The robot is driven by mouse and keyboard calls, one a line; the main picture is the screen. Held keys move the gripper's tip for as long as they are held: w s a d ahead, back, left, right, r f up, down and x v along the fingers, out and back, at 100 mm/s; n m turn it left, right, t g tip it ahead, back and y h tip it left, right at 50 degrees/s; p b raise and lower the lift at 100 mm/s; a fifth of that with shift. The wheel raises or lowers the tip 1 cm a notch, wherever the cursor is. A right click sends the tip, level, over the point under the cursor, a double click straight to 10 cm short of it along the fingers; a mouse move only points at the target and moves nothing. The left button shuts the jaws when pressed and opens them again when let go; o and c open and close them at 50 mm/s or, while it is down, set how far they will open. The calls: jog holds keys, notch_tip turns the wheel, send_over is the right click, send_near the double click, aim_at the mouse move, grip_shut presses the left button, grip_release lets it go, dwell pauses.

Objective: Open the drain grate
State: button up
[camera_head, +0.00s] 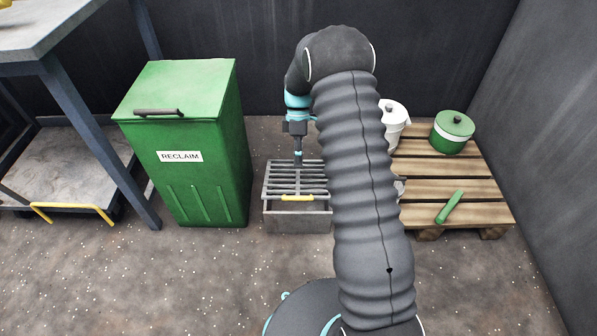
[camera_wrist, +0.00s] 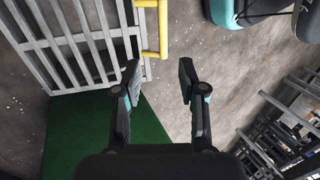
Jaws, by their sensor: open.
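The drain grate (camera_head: 283,180) is a set of grey metal bars on top of a grey box (camera_head: 285,219) on the floor. It lies flat and looks shut. A yellow handle (camera_head: 298,198) sits at its front edge. My gripper (camera_head: 298,161) points down over the back part of the grate, and my arm hides its right side. In the wrist view my gripper (camera_wrist: 158,72) is open and empty. The grate bars (camera_wrist: 66,45) lie to its upper left, and the yellow handle (camera_wrist: 162,28) is just beyond the fingertips, apart from them.
A green bin (camera_head: 196,190) marked RECLAIM stands close left of the box; its green also shows in the wrist view (camera_wrist: 88,140). A wooden pallet (camera_head: 480,190) at right carries a green pot (camera_head: 452,133), a white container (camera_head: 394,120) and a green bar (camera_head: 449,207). The front floor is clear.

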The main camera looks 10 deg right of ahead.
jog(key=shift+v, duration=1.15)
